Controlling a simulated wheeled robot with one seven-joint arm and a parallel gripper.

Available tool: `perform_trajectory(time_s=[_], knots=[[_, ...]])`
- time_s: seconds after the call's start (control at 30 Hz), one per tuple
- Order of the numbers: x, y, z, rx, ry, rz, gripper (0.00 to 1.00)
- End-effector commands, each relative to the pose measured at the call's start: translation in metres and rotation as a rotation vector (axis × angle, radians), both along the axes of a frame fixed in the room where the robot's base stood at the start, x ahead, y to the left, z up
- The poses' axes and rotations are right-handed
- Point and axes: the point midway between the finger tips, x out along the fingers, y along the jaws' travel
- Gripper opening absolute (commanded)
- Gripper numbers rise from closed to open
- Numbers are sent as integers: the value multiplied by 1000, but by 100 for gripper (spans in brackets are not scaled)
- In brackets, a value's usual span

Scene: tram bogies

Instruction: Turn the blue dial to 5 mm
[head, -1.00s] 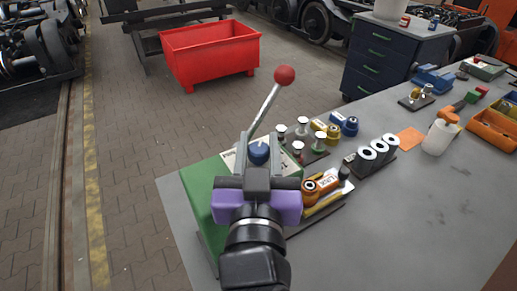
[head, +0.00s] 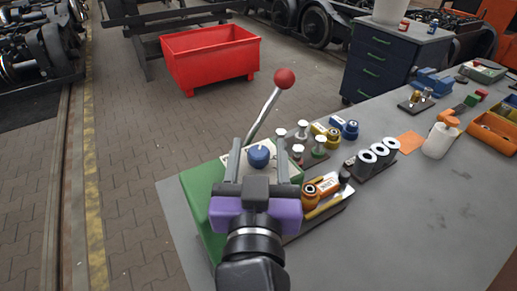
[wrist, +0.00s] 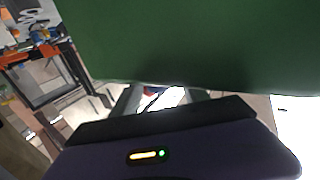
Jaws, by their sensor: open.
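The blue dial (head: 259,156) sits on top of the green box (head: 203,203), beside a pale printed plate. The scale marks are too small to read. A lever with a red ball knob (head: 285,78) rises behind the dial. My gripper (head: 259,145) has purple sides and grey fingers. It is open, with one finger on either side of the dial in the head view. I cannot tell whether they touch the dial. In the wrist view the green box (wrist: 210,40) fills the top, and the dial cannot be made out.
Close on the right are several silver-topped knobs (head: 302,130), an orange-and-white tool (head: 320,188) and white rolls (head: 377,151). The grey bench (head: 400,230) is clear at front right. A red bin (head: 210,55) stands on the floor behind.

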Motion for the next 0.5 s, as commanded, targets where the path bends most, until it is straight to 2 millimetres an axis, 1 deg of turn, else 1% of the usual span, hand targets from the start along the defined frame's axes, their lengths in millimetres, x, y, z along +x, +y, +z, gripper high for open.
perform_trajectory(time_s=[0.03,0.3,0.4,0.5], knots=[[-7,0,-2,0,1,3,52],[-50,-1,-3,0,1,3,52],[-62,-1,-2,0,1,4,52],[-69,-2,-2,0,2,2,52]])
